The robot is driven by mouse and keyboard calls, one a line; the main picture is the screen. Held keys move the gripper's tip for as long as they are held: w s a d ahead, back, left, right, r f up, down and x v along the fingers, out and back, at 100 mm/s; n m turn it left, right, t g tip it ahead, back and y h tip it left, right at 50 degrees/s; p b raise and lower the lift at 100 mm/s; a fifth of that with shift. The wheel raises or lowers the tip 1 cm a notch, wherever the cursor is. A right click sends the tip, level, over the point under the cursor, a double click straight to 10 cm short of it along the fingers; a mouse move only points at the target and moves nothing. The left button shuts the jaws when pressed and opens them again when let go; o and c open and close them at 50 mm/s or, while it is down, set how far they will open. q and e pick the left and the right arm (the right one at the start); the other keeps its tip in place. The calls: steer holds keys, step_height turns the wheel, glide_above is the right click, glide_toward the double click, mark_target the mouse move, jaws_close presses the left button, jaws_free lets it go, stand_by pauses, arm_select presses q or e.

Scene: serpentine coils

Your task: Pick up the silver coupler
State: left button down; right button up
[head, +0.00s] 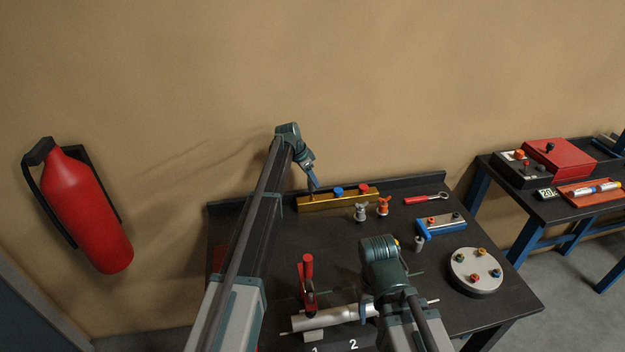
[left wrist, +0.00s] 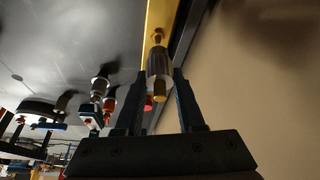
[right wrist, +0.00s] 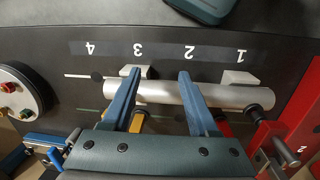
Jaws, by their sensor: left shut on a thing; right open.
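My left gripper (head: 314,186) is at the left part of the yellow bar (head: 318,203) at the back of the table. In the left wrist view, my left gripper (left wrist: 160,75) is shut on a silver cylindrical fitting (left wrist: 158,63) with brass-coloured ends. Its far end meets the yellow bar; I cannot tell whether it is seated there. A silver fitting (head: 360,213) stands in front of the bar, and a smaller silver piece (head: 418,244) stands nearer. My right gripper (right wrist: 157,76) is open above a silver tube (right wrist: 230,96), which also shows in the head view (head: 335,317).
Blue (head: 337,191) and red (head: 364,188) knobs sit on the bar. An orange fitting (head: 383,207), a red-handled wrench (head: 418,200), a blue fixture (head: 430,233) and a round plate (head: 463,276) lie right. A red-handled clamp (head: 307,275) stands at the tube.

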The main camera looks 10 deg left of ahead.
arm_select(q)
steer(key=s+d, duration=0.2)
steer(key=s, duration=0.5)
steer(key=s+d+r, duration=0.1)
steer(key=s+d, duration=0.1)
steer(key=s, duration=0.6)
steer(key=shift+s+d+r+p, duration=0.15)
steer(key=shift+d+r+p, duration=0.15)
steer(key=shift+d+p, duration=0.1)
